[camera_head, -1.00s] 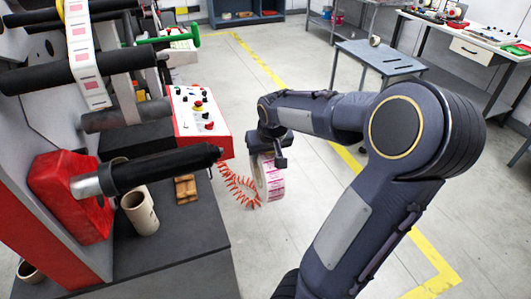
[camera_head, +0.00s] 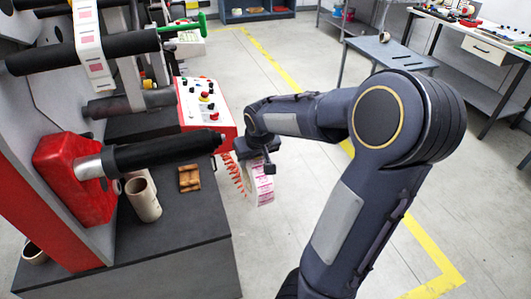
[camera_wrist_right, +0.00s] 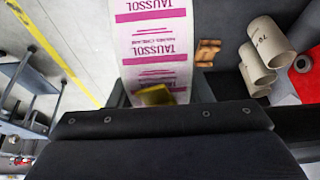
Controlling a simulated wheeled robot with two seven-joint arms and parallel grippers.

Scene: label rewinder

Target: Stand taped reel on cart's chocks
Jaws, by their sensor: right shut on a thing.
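The label reel (camera_head: 263,188), white with pink print, hangs from my right gripper (camera_head: 262,160) beside the machine, above the floor. My right gripper is shut on it; its fingertips are partly hidden. In the right wrist view the reel's printed face (camera_wrist_right: 155,45) fills the upper middle, with a yellowish tape piece (camera_wrist_right: 155,96) near the gripper's edge. The blue-grey cart (camera_head: 400,56) stands apart at the back right, with a small round item (camera_head: 384,37) on top. Its chocks are too small to make out. My left gripper is not in view.
The rewinder's red-edged control panel (camera_head: 203,100) and black spindle (camera_head: 165,150) are left of the reel. An orange coiled cable (camera_head: 237,175) hangs close behind it. Cardboard cores (camera_head: 145,205) stand on the dark machine base. Open floor with yellow lines lies to the right.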

